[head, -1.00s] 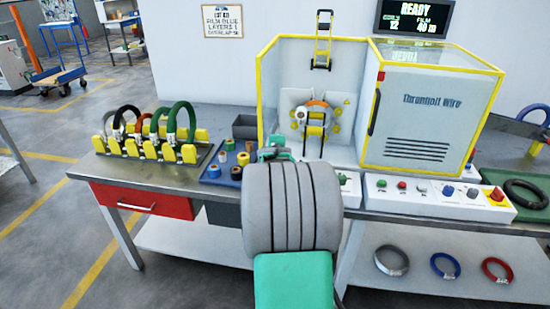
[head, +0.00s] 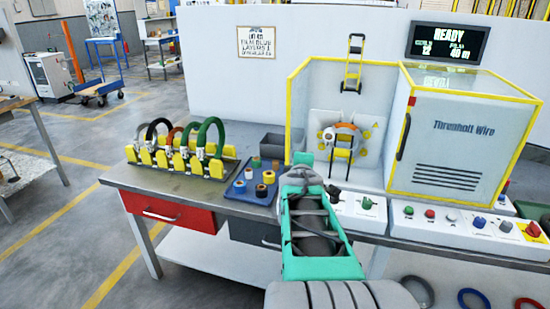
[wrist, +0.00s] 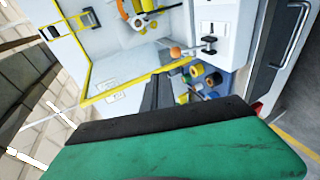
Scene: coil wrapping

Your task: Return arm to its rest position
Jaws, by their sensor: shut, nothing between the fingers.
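My arm, green and grey, reaches up from the bottom of the head view in front of the workbench (head: 262,211). Its far end lies before the wrapping machine (head: 465,152), and the fingers cannot be made out there. In the wrist view my gripper (wrist: 157,84) shows as dark fingers close together beyond the green housing. It is shut, with nothing held. An orange-and-grey coil (head: 342,139) sits inside the machine's open bay, apart from my gripper.
A yellow rack (head: 178,164) with several coils stands left on the bench. A blue tray (head: 236,191) of tape rolls and a dark bin (head: 276,146) are left of the arm. A button panel (head: 455,224) lies right. Floor is open at left.

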